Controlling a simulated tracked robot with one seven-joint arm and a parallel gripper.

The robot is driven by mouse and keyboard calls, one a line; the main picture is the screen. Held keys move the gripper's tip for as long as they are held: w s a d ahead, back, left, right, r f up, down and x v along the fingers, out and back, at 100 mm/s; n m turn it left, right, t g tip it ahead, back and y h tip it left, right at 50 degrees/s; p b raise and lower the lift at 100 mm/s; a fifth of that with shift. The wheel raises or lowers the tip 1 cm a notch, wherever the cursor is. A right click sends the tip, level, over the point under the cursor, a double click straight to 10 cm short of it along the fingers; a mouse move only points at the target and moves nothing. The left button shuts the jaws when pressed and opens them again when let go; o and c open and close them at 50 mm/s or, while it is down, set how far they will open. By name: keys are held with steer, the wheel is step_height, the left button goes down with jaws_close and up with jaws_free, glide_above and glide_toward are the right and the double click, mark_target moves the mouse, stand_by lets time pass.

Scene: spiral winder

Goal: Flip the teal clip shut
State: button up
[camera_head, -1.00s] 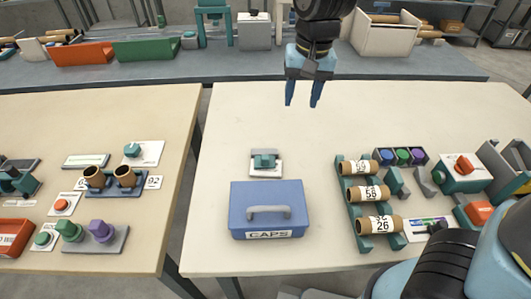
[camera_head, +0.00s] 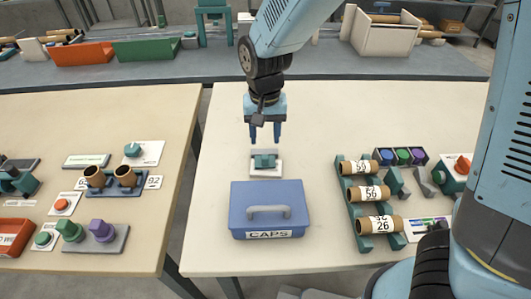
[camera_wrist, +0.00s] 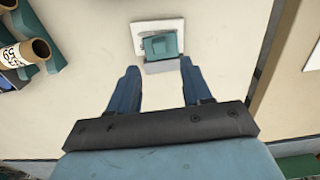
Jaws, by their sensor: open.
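The teal clip (camera_head: 264,160) sits on a small white plate behind the blue CAPS box. In the wrist view the clip (camera_wrist: 161,45) shows as a teal block on the white plate (camera_wrist: 143,27), with a grey strip along its near edge. Whether its lid is fully down I cannot tell. My gripper (camera_head: 265,140) points down just behind and above the clip. It is open and empty, with blue fingers (camera_wrist: 156,83) apart and the clip ahead of the gap between them. No contact with the clip shows.
The blue CAPS box (camera_head: 240,205) with a grey handle stands just in front of the clip. A teal rack (camera_head: 348,205) with labelled cardboard tubes stands to the right. The table behind the clip is clear. The table's left edge is near.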

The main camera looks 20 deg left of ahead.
mark_target(265, 156)
step_height(265, 156, down, 8)
steer(key=shift+r, duration=0.25)
jaws_close()
stand_by(0.6)
